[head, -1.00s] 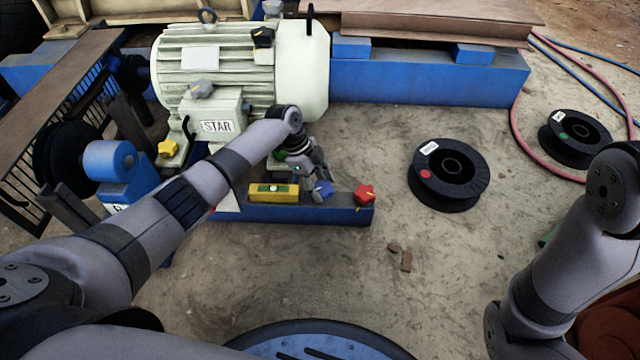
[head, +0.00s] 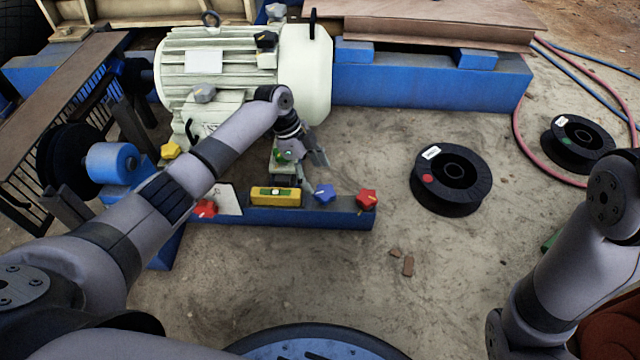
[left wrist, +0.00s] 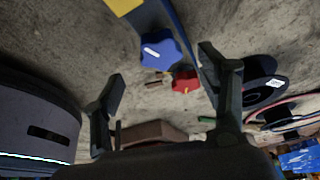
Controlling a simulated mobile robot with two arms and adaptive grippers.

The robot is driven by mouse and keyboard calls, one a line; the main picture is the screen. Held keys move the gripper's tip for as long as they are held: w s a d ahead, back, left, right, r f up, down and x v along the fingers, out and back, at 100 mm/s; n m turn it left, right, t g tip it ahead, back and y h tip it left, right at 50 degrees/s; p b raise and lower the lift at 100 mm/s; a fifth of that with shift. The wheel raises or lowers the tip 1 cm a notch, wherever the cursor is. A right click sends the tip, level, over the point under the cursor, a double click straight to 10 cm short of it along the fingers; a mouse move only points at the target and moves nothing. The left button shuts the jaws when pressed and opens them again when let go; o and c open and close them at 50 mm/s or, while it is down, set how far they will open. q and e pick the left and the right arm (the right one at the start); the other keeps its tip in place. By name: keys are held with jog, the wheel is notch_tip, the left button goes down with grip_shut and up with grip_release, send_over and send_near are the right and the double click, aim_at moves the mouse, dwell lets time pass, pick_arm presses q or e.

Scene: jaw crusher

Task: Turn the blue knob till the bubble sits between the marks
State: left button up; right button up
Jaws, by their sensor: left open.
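The blue knob (head: 323,192) is star-shaped and sits on the blue rail (head: 290,215), right of the yellow level (head: 276,197). The level has a small greenish vial; its bubble is too small to place against the marks. My left gripper (head: 311,170) is open and empty, just above and behind the blue knob, apart from it. In the left wrist view the blue knob (left wrist: 165,53) with its white stripe shows between and beyond the spread fingers (left wrist: 162,66). A corner of the level (left wrist: 123,5) shows at the top edge. My right gripper is out of view.
A red knob (head: 367,199) stands at the rail's right end, another red knob (head: 205,208) at its left. The pale motor (head: 235,75) is behind. Black spools (head: 452,178) (head: 577,142) and brick pieces (head: 407,264) lie on otherwise open ground at right.

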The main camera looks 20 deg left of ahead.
pick_arm(q)
jog(key=v, duration=0.6)
jog(key=shift+f, duration=0.1)
